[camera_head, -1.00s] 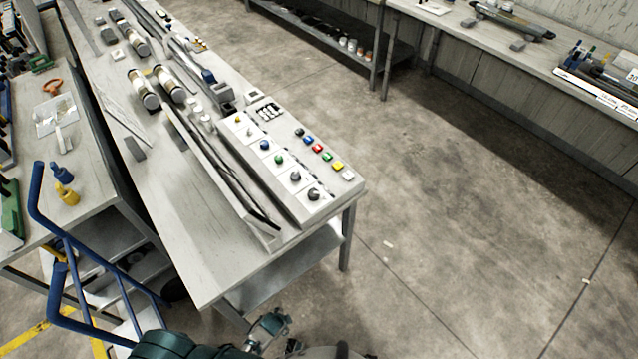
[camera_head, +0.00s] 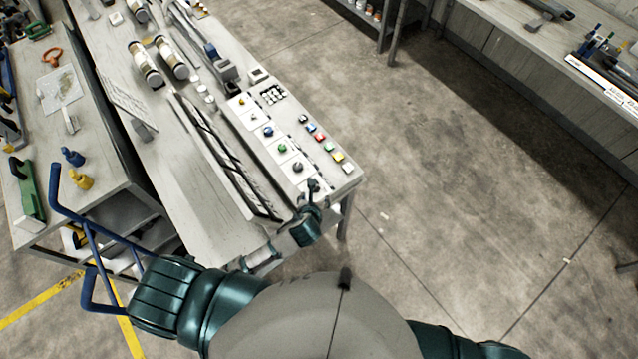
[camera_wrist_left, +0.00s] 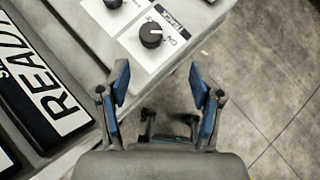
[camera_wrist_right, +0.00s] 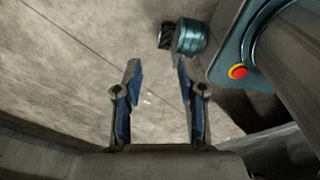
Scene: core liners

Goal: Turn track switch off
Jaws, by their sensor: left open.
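The track switch is a black rotary knob (camera_wrist_left: 150,35) on a white plate at the panel's near end, with a "TRACK" label and "ON" beside it in the left wrist view. My right gripper (camera_wrist_right: 158,72) is open and empty over the floor, away from the table. Its fingers are not seen in the head view.
Another black knob (camera_head: 297,167), a green knob (camera_head: 282,148) and a blue knob (camera_head: 268,131) line the panel. Coloured buttons (camera_head: 320,138) run along its right edge. A blue-handled cart (camera_head: 90,235) stands left.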

